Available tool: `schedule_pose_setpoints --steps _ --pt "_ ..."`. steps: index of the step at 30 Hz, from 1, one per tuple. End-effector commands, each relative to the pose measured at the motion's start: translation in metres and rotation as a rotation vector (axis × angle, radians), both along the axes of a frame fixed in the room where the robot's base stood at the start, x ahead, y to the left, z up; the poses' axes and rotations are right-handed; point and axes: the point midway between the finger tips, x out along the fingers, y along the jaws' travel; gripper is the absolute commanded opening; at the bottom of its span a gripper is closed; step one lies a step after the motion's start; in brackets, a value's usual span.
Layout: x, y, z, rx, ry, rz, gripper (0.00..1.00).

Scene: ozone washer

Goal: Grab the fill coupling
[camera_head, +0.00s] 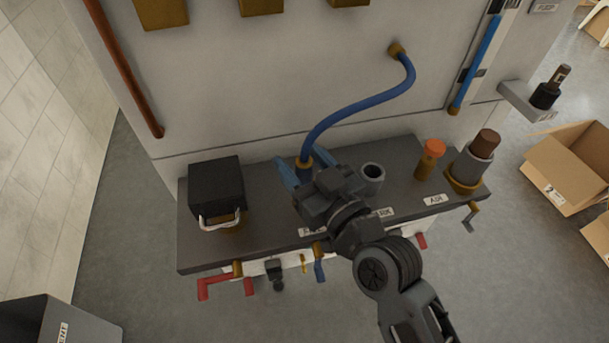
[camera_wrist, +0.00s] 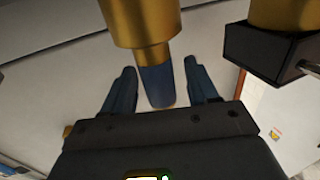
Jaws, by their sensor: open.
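The fill coupling is the brass fitting (camera_head: 304,164) at the lower end of a blue hose (camera_head: 358,107), standing on the dark shelf. In the wrist view a large brass cylinder (camera_wrist: 146,22) with a blue part (camera_wrist: 158,84) below it appears between my fingers. My gripper (camera_head: 300,156) is open, with one blue finger on each side of the coupling. In the wrist view the gripper (camera_wrist: 160,67) shows gaps between both fingers and the blue part. My gripper body hides the coupling's lower part in the head view.
A black box (camera_head: 215,185) with a metal handle stands left on the shelf (camera_head: 250,245). A grey open cup (camera_head: 371,175) stands close right of my gripper. Further right are an orange-capped fitting (camera_head: 430,160) and a brown-topped grey cylinder (camera_head: 474,158). Red and blue levers hang below the front edge.

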Motion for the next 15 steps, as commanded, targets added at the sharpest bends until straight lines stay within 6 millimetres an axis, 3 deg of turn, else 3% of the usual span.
schedule_pose_setpoints --steps 11,15 --pt "0.0092 0.0064 -0.0005 0.000 0.001 0.000 0.59" --pt "0.0091 0.0063 -0.0005 0.000 0.001 0.000 0.45"
